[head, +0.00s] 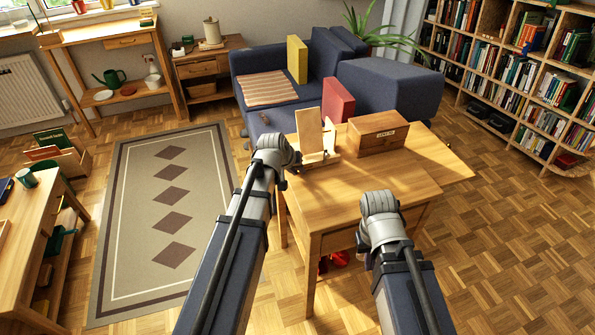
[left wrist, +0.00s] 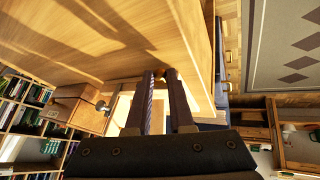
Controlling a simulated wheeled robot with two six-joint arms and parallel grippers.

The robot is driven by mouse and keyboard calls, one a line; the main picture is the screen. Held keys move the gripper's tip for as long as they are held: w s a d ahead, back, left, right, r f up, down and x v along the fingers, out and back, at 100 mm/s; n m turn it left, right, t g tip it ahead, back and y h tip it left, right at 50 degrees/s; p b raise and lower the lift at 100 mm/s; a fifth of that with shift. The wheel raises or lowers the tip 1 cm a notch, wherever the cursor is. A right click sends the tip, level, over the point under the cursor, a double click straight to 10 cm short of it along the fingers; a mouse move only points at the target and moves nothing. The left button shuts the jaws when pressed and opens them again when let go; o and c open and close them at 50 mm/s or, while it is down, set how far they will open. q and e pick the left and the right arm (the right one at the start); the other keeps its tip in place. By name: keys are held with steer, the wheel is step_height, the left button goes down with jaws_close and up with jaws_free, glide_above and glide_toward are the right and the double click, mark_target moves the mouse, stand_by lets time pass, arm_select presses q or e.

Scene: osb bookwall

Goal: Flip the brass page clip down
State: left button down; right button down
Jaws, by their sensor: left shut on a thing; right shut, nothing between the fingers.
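A wooden book stand (head: 309,130) with an upright back board stands on the wooden table. My left gripper (left wrist: 164,74) is at the stand's front left, near the table edge. Its two dark fingers are shut on a small brass-coloured piece (left wrist: 170,75), which looks like the brass page clip. The fingers hide most of it, so its angle cannot be told. In the head view, my left wrist hides the clip. My right gripper (head: 364,250) is mostly hidden behind its wrist at the table's front; it is shut and empty.
A wooden box (head: 378,134) with a label stands right of the stand. The table (head: 425,165) is clear at the front and right. A blue sofa (head: 280,85) with red and yellow cushions is behind. A rug (head: 130,215) lies to the left.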

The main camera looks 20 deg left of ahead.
arm_select(q)
steer(key=c, duration=0.8)
jaws_free()
steer(key=p+v, duration=0.6)
steer(key=v, duration=0.1)
steer(key=shift+s+r, duration=0.25)
steer(key=shift+r, duration=0.05)
steer(key=s+d+r+m+g+y+p, duration=0.1)
steer(key=s+d+m+g+p, duration=0.2)
steer(key=s+d, duration=0.4)
steer(key=s+d+r+m+g+y+p, duration=0.1)
steer(key=s+d+m+g+y+p, duration=0.1)
steer(key=s+d, duration=0.6)
steer(key=s+m+g+p, duration=0.1)
steer(key=s, duration=0.4)
steer(key=shift+m+g, duration=0.3)
steer(key=shift+m, duration=0.1)
